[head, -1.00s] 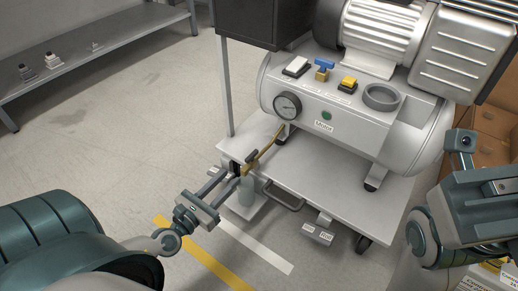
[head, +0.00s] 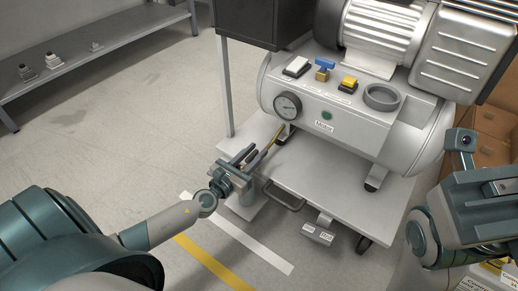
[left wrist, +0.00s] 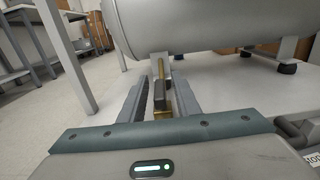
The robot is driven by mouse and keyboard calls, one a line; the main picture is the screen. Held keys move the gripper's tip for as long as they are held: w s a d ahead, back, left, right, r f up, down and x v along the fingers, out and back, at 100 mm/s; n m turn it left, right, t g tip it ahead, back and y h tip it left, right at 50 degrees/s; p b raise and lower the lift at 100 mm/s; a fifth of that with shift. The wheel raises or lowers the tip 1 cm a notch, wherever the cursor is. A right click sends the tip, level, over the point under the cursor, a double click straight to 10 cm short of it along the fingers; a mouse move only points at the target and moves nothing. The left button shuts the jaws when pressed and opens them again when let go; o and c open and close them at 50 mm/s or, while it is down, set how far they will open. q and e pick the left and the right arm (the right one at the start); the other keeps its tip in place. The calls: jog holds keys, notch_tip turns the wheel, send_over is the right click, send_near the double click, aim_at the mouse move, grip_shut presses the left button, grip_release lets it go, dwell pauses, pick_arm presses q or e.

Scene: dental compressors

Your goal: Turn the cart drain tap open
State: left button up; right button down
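The cart drain tap has a dark lever handle (left wrist: 159,96) with brass below and behind it in the left wrist view. A thin brass pipe (head: 272,141) runs from it up towards the tank in the head view. My left gripper (head: 246,157) is at the tap, at the cart's near left corner. In the left wrist view its two fingers (left wrist: 160,92) stand apart, one on each side of the handle, with gaps showing. In the head view the gripper hides most of the tap. My right arm shows at the right edge, but its fingers are out of frame.
The compressor tank (head: 350,130), with a gauge (head: 288,105), sits above the cart's deck (head: 335,190). A cart post (head: 224,85) rises left of the tap. A loop handle (head: 284,200) and a labelled pedal (head: 318,232) are at the front edge.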

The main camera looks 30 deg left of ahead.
pick_arm(q)
jog(key=shift+w+d, duration=0.1)
jog(key=shift+w, duration=1.15)
grip_shut()
